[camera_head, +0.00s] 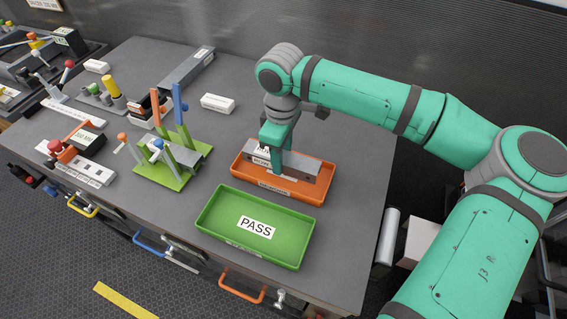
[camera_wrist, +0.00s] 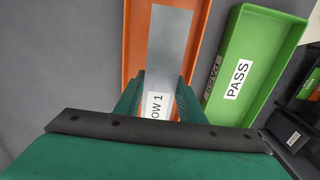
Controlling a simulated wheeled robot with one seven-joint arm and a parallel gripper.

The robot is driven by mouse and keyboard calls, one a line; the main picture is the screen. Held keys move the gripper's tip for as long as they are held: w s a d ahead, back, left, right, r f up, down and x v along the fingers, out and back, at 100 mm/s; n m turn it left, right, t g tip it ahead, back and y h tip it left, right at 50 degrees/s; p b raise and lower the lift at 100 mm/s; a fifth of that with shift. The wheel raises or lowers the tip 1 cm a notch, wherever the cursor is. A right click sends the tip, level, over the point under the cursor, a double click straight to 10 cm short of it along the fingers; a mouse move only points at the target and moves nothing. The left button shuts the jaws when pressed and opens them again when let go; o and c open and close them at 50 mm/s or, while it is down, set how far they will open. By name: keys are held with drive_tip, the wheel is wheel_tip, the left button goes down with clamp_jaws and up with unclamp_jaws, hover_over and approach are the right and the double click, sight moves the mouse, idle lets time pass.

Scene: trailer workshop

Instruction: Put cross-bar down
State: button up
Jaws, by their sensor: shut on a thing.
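The cross-bar (camera_head: 300,163) is a grey metal bar with a white label. It is in or just over the orange tray (camera_head: 318,200); I cannot tell if it touches the tray floor. My gripper (camera_head: 273,162) reaches down over the tray and is shut on the bar near its left end. In the wrist view the bar (camera_wrist: 168,55) runs away from between my fingers (camera_wrist: 158,105), over the orange tray (camera_wrist: 136,40). Its label there reads "OW 1", partly hidden by my fingers.
A green tray (camera_head: 222,227) labelled PASS lies empty in front of the orange tray. A green fixture (camera_head: 150,172) with upright posts stands to the left. A white block (camera_head: 217,103) lies behind. The bench's right edge is close to the orange tray.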

sight(284, 164)
drive_tip(key=shift+w+d+f, duration=0.1)
drive_tip(key=shift+d+f, duration=0.05)
drive_tip(key=shift+f, duration=0.8)
drive_tip(key=shift+w+d+f, duration=0.1)
drive_tip(key=shift+f, duration=0.8)
drive_tip(key=shift+f, duration=0.15)
drive_tip(key=o, duration=1.1)
wheel_tip(284, 164, up, 12)
drive_tip(key=shift+r, duration=0.15)
